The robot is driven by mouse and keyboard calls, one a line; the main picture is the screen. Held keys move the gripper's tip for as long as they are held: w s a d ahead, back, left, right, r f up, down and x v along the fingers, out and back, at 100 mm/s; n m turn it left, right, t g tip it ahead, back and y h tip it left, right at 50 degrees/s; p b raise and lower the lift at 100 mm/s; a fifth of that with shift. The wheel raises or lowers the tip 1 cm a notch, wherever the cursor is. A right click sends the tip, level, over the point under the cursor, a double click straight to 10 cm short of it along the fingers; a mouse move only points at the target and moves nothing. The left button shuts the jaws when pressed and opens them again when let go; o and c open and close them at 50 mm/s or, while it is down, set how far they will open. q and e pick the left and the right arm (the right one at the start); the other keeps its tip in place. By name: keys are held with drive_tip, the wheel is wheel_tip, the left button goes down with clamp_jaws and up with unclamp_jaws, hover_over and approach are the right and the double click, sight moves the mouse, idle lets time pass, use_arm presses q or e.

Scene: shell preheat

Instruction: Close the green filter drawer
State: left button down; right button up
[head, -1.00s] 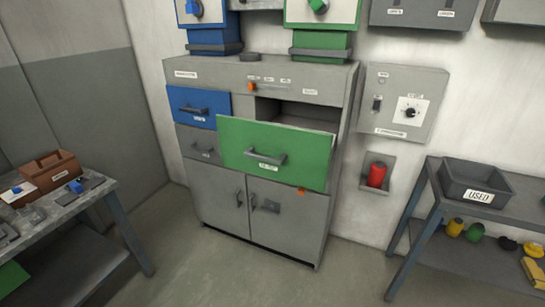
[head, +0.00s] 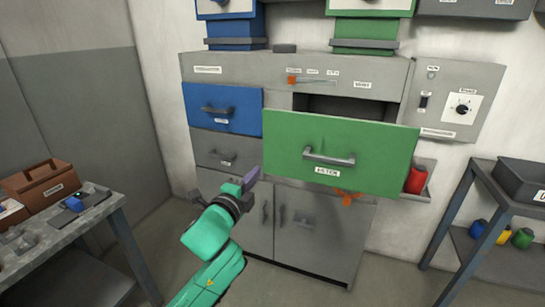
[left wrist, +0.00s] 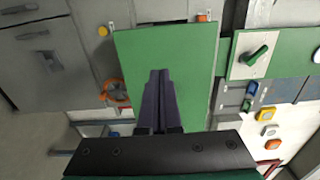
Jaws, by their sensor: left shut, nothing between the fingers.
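The green filter drawer (head: 385,150) sticks out of the grey cabinet, with the dark opening (head: 350,107) showing above and behind its front. Its front bears a grey bar handle (head: 329,157) and a white label below it. My left gripper (head: 252,177) is shut and empty, just left of the drawer front's lower left edge in the head view. In the left wrist view the shut fingers (left wrist: 160,85) point toward a green panel (left wrist: 195,65) that looks like the drawer front. I cannot tell whether they touch it. My right gripper is not in view.
A blue drawer (head: 222,108) and a grey drawer (head: 222,150) sit flush at left. An orange part (head: 348,197) is below the green drawer. A workbench (head: 75,235) stands at left, a shelf table (head: 500,200) at right. Floor between them is clear.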

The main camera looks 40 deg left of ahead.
sight(277, 149)
use_arm(q)
drive_tip(key=p+x, duration=0.2)
drive_tip(key=x, duration=1)
drive_tip(key=shift+d+r, duration=0.1)
drive_tip(key=shift+d, duration=0.05)
drive_tip(key=shift+w, duration=0.4)
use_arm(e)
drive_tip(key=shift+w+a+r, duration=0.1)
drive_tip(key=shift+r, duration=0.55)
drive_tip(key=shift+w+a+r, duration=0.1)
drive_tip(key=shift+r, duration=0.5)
use_arm(q)
drive_tip(key=shift+w, duration=0.1)
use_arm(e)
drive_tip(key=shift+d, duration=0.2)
